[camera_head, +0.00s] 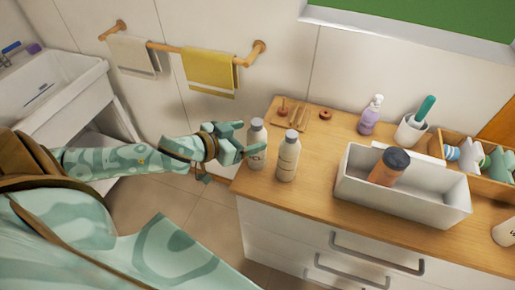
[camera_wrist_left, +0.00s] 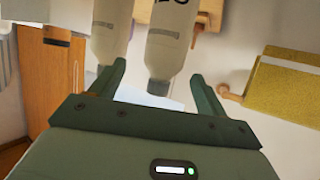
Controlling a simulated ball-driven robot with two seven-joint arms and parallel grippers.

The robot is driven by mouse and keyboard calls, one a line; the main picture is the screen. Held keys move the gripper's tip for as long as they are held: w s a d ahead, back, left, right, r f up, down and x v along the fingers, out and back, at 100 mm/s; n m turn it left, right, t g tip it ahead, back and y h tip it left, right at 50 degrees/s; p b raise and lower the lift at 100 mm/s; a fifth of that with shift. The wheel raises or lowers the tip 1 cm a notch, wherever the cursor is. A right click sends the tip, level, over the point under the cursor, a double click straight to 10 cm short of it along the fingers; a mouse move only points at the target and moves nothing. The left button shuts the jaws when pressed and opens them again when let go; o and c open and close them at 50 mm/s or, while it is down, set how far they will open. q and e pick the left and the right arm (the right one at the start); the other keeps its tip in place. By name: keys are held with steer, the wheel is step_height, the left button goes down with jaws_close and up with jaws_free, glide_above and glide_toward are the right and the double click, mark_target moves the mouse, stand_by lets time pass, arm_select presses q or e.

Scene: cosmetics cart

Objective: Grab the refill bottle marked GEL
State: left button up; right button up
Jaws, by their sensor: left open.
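Two pale grey bottles stand on the left end of the wooden cart top. The left bottle (camera_head: 257,132) is partly behind my left gripper (camera_head: 247,138); the right bottle (camera_head: 289,157) stands just to its right. Lettering shows but I cannot read which is GEL. In the left wrist view the picture is upside down: the left bottle (camera_wrist_left: 166,45) lies beyond and between the open fingers (camera_wrist_left: 157,75), and the right bottle (camera_wrist_left: 110,30) is by the other finger. The gripper is open and holds nothing. My right gripper is not in view.
A white caddy (camera_head: 350,190) holds an orange bottle (camera_head: 385,170). Behind stand a purple pump bottle (camera_head: 370,118) and a white cup (camera_head: 408,132). A wooden box (camera_head: 436,146) is at the right. A yellow towel (camera_head: 209,69) hangs on the wall. The front left cart edge is near the bottles.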

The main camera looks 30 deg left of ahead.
mark_target(262, 131)
arm_select(q)
steer(key=shift+a+b+x, duration=0.15)
steer(key=shift+b+x, duration=0.25)
steer(key=shift+x, duration=1.15)
steer(key=shift+a+b+x, duration=0.1)
steer(key=shift+b+x, duration=0.3)
steer(key=shift+x, duration=1.15)
steer(key=shift+w, duration=0.1)
steer(key=shift+c, duration=0.5)
steer(key=shift+r, duration=0.1)
steer(key=c, duration=1.5)
